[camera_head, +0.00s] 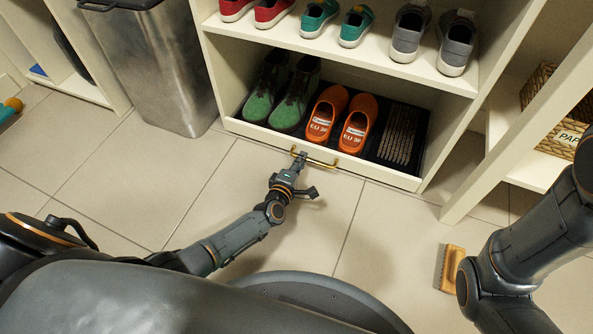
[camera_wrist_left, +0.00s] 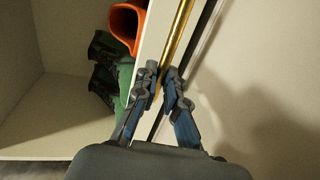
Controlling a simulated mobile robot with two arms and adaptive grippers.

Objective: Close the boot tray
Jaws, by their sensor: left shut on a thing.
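The boot tray (camera_head: 378,173) is the low pull-out at the bottom of the white cubby, with a pale front and a brass handle (camera_head: 322,163). Its front looks close to the cubby's front edge; I cannot tell whether a small gap is left. Green boots (camera_head: 279,98) and orange shoes (camera_head: 340,122) stand in it on a dark mat. My left gripper (camera_head: 300,156) is shut on the handle. The left wrist view shows the fingertips (camera_wrist_left: 161,74) at the brass bar (camera_wrist_left: 178,35). My right arm shows at the right, but its gripper is out of view.
Above is a shelf with red, teal and grey shoes (camera_head: 407,33). A metal bin (camera_head: 165,70) stands left of the cubby. A wicker basket (camera_head: 545,115) is at the right. A wooden brush (camera_head: 450,267) lies on the floor near my right arm. The tiles before the tray are clear.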

